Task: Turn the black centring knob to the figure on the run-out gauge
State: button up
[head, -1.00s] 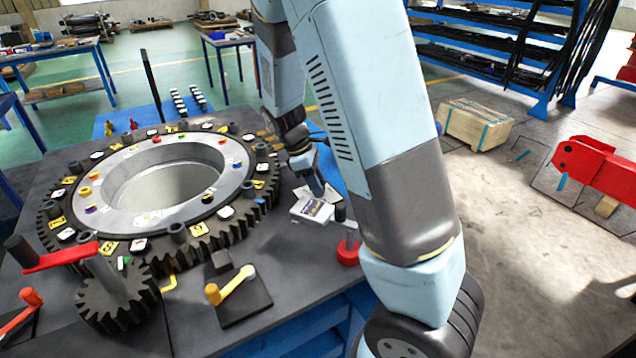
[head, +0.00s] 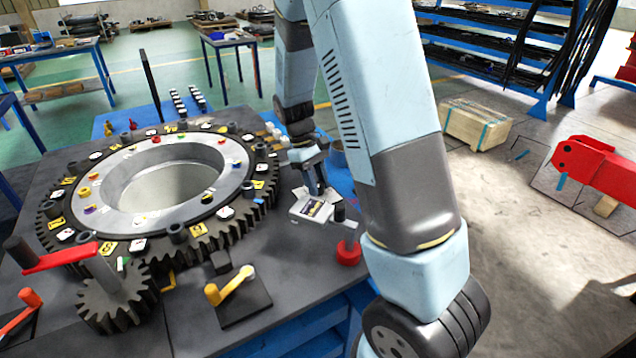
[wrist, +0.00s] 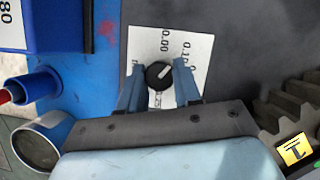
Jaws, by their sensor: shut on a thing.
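The black knob (wrist: 158,75) sits on a white scale card (wrist: 142,45) in the wrist view. A pale mark on its top points up and to the right. Printed figures around it include 0.00 and what looks like 0.10; others are partly covered by my fingers. My gripper (wrist: 160,83) is shut on the knob, one finger on each side. In the head view my gripper (head: 318,190) is low over the table, and the knob cannot be made out there. A blue box (wrist: 70,25) with a white face, possibly the gauge, is cut off at upper left; only "80" shows.
A large toothed ring (head: 255,205) lies left of my gripper. A blue cup (wrist: 42,140) is close by in the wrist view.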

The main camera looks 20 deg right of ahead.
jog(key=m, duration=0.2)
jog(key=m+y, duration=0.2)
jog(key=m, duration=0.1)
jog(key=shift+w+d+m, duration=0.15)
jog(key=shift+d+m, duration=0.1)
jog(key=shift+m, duration=0.05)
jog(key=m+y, duration=0.1)
jog(key=m, duration=0.3)
jog(key=shift+m+y, duration=0.4)
jog(key=o, duration=1)
jog(key=shift+o, duration=0.2)
jog(key=shift+r, duration=0.1)
jog(key=v, duration=1.3)
jog(key=shift+d+r, duration=0.2)
